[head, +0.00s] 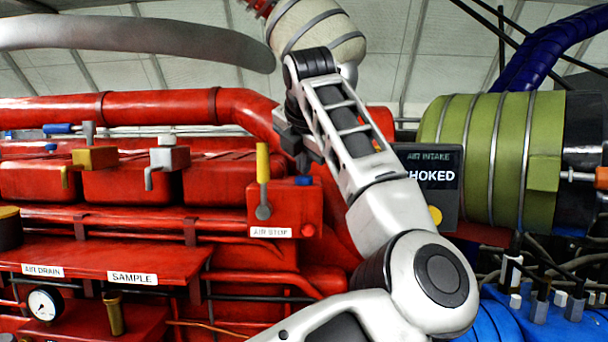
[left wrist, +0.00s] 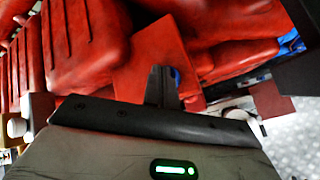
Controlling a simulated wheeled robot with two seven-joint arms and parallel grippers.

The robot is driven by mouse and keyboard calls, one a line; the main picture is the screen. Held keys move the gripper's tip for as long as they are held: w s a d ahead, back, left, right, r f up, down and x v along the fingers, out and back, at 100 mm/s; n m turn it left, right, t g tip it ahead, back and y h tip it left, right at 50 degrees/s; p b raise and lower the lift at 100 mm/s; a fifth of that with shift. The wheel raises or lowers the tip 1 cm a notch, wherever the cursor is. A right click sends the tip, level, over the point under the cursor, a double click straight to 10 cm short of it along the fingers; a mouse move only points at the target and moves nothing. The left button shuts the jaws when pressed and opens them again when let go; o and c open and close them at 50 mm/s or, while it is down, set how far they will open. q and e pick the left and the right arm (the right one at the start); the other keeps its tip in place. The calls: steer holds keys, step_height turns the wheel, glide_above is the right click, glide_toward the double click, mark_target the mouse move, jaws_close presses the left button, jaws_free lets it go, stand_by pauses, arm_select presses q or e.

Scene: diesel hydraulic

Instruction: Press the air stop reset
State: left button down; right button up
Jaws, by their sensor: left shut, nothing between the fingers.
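The red air stop box (head: 285,207) is on the front of the red engine, with a white label reading AIR STOP (head: 270,232). A lever with a yellow handle (head: 262,163) stands upright on its face. A blue button (head: 304,181) sits on its top and a small red round part (head: 307,230) is low on its face. My left gripper (head: 304,165) is shut and empty just above the blue button. In the left wrist view, the shut fingers (left wrist: 162,88) partly hide the blue button (left wrist: 177,76). I cannot tell whether they touch it.
A dark AIR INTAKE sign (head: 430,170) is right of the box, partly hidden by my arm. A green ribbed cylinder (head: 500,150) is further right. Grey and yellow valve levers (head: 168,157) stand left of the box. A red pipe (head: 160,106) runs behind.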

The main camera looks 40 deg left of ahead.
mark_target(303, 177)
stand_by(0.4)
arm_select(q)
steer(key=shift+r+p, duration=0.8)
steer(key=shift+r, duration=0.15)
steer(key=shift+r, duration=0.1)
step_height(303, 177, up, 3)
steer(key=shift+p, duration=1.25)
steer(key=shift+r+p, duration=0.45)
steer(key=shift+r, duration=0.5)
